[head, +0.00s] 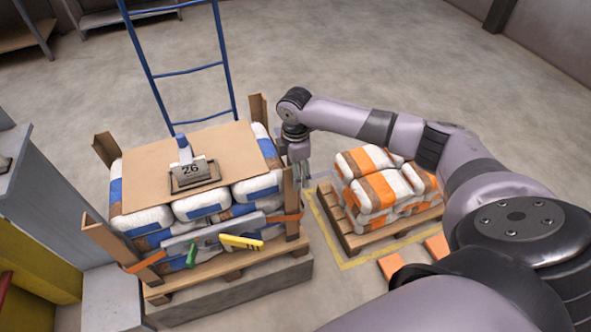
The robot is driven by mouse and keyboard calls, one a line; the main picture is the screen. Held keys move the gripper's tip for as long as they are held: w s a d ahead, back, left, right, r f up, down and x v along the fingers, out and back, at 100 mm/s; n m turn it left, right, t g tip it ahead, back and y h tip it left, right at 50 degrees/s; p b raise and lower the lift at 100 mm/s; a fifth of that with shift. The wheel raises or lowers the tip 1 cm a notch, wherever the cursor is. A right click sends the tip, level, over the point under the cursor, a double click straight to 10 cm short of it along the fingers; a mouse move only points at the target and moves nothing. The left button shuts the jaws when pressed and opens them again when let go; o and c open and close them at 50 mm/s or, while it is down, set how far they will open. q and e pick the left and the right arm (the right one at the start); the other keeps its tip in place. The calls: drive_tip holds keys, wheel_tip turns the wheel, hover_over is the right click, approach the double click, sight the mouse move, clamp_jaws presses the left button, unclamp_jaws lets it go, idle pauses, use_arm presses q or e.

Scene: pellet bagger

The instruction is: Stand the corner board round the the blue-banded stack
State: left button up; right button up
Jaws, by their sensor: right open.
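The blue-banded stack (152,216) of white bags stands on a wooden pallet at the left. Brown corner boards stand upright at its back left (106,150), back right (257,109) and front right (291,204) corners. Another corner board (122,252) leans outward at the front left. My right gripper (301,181) points down beside the stack's right side, just behind the front right board's top. It is open, with nothing visible in it; whether it touches that board I cannot tell. My left gripper is out of view.
A grey bar (215,232), a yellow tool (241,242) and orange straps are at the front. An orange-banded stack (372,190) stands to the right. A blue ladder-like frame (189,71) is behind.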

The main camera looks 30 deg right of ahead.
wheel_tip(320, 180, up, 12)
idle(0.7)
idle(0.4)
